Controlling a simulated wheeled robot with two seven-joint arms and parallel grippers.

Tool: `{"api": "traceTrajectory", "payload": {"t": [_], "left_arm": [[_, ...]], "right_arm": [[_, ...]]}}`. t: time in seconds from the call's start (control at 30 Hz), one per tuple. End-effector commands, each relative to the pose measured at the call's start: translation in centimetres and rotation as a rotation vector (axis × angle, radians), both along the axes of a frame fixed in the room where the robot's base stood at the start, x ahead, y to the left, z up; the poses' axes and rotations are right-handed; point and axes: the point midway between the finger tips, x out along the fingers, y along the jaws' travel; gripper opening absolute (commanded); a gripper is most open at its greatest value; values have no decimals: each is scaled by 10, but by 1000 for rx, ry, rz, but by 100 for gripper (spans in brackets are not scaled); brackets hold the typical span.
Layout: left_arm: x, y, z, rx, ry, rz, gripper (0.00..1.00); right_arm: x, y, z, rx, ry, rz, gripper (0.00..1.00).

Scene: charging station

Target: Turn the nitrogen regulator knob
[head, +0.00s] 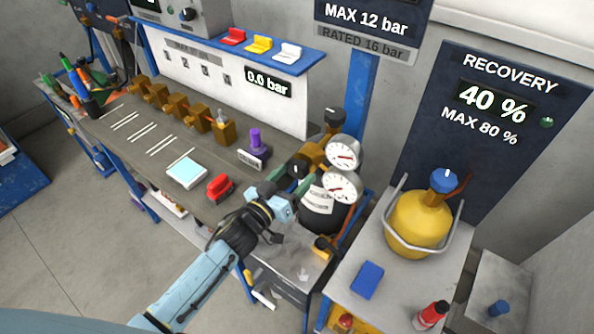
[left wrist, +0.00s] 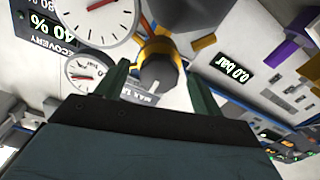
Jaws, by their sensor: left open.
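The nitrogen regulator (head: 318,154) is a brass body with two round white gauges, an upper one (head: 343,152) and a lower one (head: 342,186), above a dark labelled cylinder (head: 322,212). Its black knob (head: 297,170) faces my left gripper (head: 286,180), which reaches up from the lower left. In the left wrist view the knob (left wrist: 159,74), with a pale mark, sits in front of a yellow-brass body. The green fingers (left wrist: 160,80) stand apart on either side of the knob, with visible gaps. I cannot tell how deep the knob lies between them. My right gripper is not in view.
A bench with brass valves (head: 178,105), a purple valve (head: 256,141), a red object (head: 219,187) and a "0.0 bar" display (head: 268,82) lies left. A yellow recovery cylinder (head: 420,225) and blue block (head: 367,280) stand right. Open floor (head: 60,250) lies lower left.

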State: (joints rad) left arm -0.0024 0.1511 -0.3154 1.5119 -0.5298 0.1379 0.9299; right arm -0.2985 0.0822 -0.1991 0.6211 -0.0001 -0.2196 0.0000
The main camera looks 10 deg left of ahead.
Motion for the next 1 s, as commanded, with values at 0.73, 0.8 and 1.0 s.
{"api": "traceTrajectory", "payload": {"t": [0.73,0.8,1.0], "left_arm": [[19,-8,-1,-1,1,0,39],[19,-8,-1,-1,1,0,30],[19,-8,-1,5,-1,0,23]], "right_arm": [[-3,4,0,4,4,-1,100],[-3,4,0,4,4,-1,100],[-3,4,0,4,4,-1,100]]}}
